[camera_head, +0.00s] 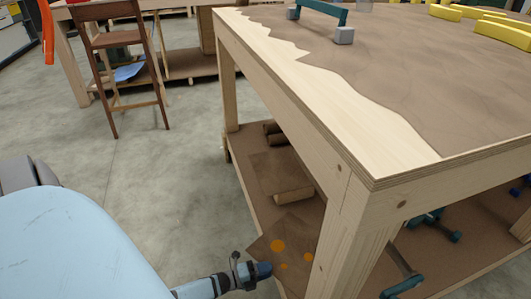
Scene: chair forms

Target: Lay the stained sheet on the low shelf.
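The stained sheet (297,244) is a dark brown piece with several orange spots. It is at the near left end of the low shelf (240,163) under the workbench, and its left corner sticks out past the shelf's edge. My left gripper (263,270) reaches in from the lower left and is shut on the sheet's near left edge. The fingertips are small and dark here. The bench leg hides part of the sheet's right side, and I cannot tell how flat it lies on the shelf. My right gripper is out of view.
The shelf also holds a plain brown sheet (268,173), a roll (293,196), darker rolls (275,138) and teal clamps (436,222). The bench leg (345,235) stands close to the sheet. A wooden stool (120,45) stands at the back left. The floor between is clear.

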